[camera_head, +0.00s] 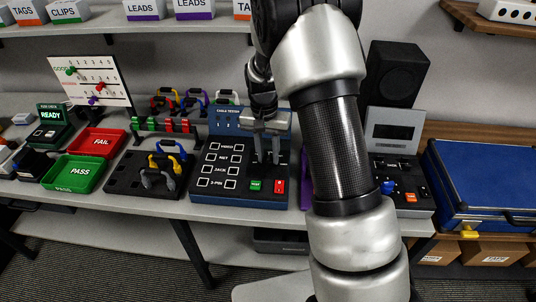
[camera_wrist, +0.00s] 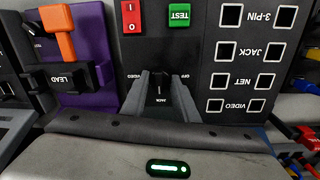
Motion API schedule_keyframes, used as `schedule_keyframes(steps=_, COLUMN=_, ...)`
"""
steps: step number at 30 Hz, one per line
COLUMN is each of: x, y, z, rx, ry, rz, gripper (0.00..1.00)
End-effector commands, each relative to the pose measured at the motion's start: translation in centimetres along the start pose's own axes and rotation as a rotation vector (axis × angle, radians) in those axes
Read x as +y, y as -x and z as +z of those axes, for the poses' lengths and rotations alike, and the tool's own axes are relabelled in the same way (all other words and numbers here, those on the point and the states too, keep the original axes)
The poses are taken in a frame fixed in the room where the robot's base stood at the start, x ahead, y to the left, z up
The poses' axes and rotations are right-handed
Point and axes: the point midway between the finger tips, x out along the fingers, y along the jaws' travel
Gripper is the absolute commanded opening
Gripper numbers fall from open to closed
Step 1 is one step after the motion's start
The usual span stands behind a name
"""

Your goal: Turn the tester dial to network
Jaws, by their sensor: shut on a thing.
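The cable tester (camera_head: 198,158) is a dark panel with a blue back on the bench. It has white squares marked VIDEO, NET, JACK and 3-PIN. In the wrist view the tester (camera_wrist: 205,60) appears upside down. Its black dial (camera_wrist: 160,84) has a white pointer line, with OFF to its right and JACK below; I cannot tell which mark it points to. My gripper (camera_head: 268,158) is over the panel's upper right. In the wrist view my gripper (camera_wrist: 161,92) is shut on the dial, one finger each side. The head view does not show the dial clearly.
A green TEST button (camera_head: 255,185) and red switch (camera_head: 279,186) sit beside my fingers. A rack of colored cable handles (camera_head: 150,185), a PASS tray (camera_head: 75,187) and a FAIL tray (camera_head: 98,155) stand left. A blue case (camera_head: 480,180) is far right.

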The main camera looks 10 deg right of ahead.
Motion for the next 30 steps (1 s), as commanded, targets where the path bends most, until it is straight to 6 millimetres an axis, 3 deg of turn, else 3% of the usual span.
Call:
schedule_keyframes(steps=18, x=0.04, y=0.14, z=-0.09, rx=-0.033, ry=-0.557, rz=0.0, gripper=0.05)
schedule_keyframes(steps=30, x=0.08, y=0.07, z=-0.11, rx=-0.046, ry=-0.764, rz=0.0, gripper=0.05)
